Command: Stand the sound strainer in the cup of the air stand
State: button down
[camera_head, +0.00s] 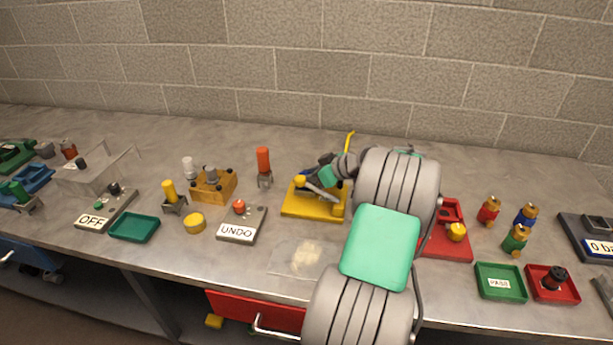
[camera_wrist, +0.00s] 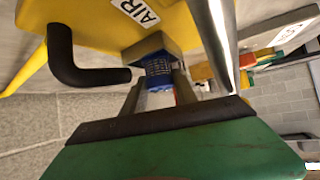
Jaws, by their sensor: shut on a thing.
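The yellow air stand (camera_head: 302,211) sits on the bench left of my arm, and its AIR-labelled yellow body (camera_wrist: 95,22) fills the top of the wrist view. My gripper (camera_head: 322,184) is at the stand. It is shut on a blue part, which I take for the strainer (camera_wrist: 158,72), with a ribbed or meshed surface; a white and red patch shows below it. The strainer's end meets or lies close to a grey-brown block (camera_wrist: 152,46) on the stand. I cannot tell whether this is the cup or whether the strainer is seated in it.
A black bent pipe (camera_wrist: 72,68) and a shiny metal rod flank my gripper. The UNDO box (camera_head: 240,225) stands left of the stand; a red stand (camera_head: 447,243) is right of my arm. Green (camera_head: 500,283) and red (camera_head: 540,288) trays lie at the front right.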

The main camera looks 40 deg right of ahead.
jog(key=shift+f, duration=0.35)
jog(key=c, duration=0.9)
grip_release()
